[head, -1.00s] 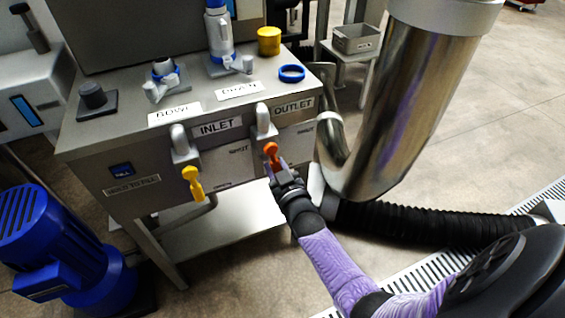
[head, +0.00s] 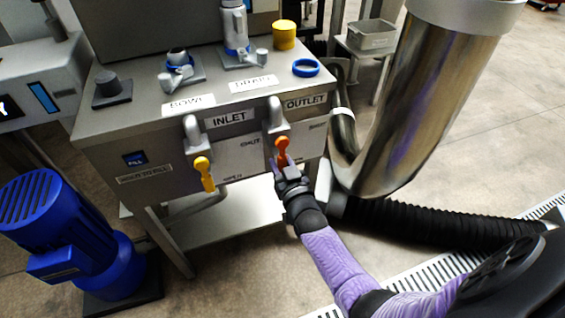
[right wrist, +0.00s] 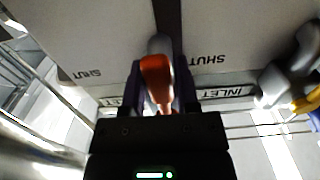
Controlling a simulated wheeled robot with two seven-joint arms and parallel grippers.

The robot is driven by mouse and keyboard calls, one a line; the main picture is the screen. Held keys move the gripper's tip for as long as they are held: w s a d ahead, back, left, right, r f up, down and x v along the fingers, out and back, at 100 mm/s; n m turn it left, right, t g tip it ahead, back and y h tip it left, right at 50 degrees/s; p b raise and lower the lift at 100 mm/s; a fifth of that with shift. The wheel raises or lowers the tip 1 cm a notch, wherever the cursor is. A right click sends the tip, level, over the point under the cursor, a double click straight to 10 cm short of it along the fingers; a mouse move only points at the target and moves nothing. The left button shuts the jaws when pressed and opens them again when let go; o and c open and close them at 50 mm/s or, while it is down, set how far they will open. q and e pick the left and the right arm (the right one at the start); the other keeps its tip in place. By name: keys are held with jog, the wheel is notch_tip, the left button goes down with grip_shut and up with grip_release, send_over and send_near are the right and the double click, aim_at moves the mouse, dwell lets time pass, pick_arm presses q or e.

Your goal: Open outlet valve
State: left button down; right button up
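The outlet valve has an orange handle (head: 282,144) under a grey pipe on the machine's front, below the OUTLET label (head: 305,102). The handle points downward. My right gripper (head: 284,164) is at the handle's lower part. In the right wrist view, the orange handle (right wrist: 157,78) lies between the two fingers of my right gripper (right wrist: 159,88). The fingers stand apart on either side of it, with no clear sign of them squeezing it. The handle's lower tip is partly hidden by the gripper. My left gripper is not in view.
The yellow inlet handle (head: 204,173) hangs to the left of the orange one. A large metal duct (head: 420,110) stands close on the right, with a black ribbed hose (head: 430,225) on the floor. A blue motor (head: 60,225) stands at the left.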

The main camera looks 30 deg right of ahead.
jog(key=o, duration=0.3)
jog(key=shift+o, duration=0.2)
jog(key=shift+r, duration=0.1)
jog(key=p+v, duration=0.4)
jog(key=v, duration=0.6)
jog(key=shift+p, duration=0.3)
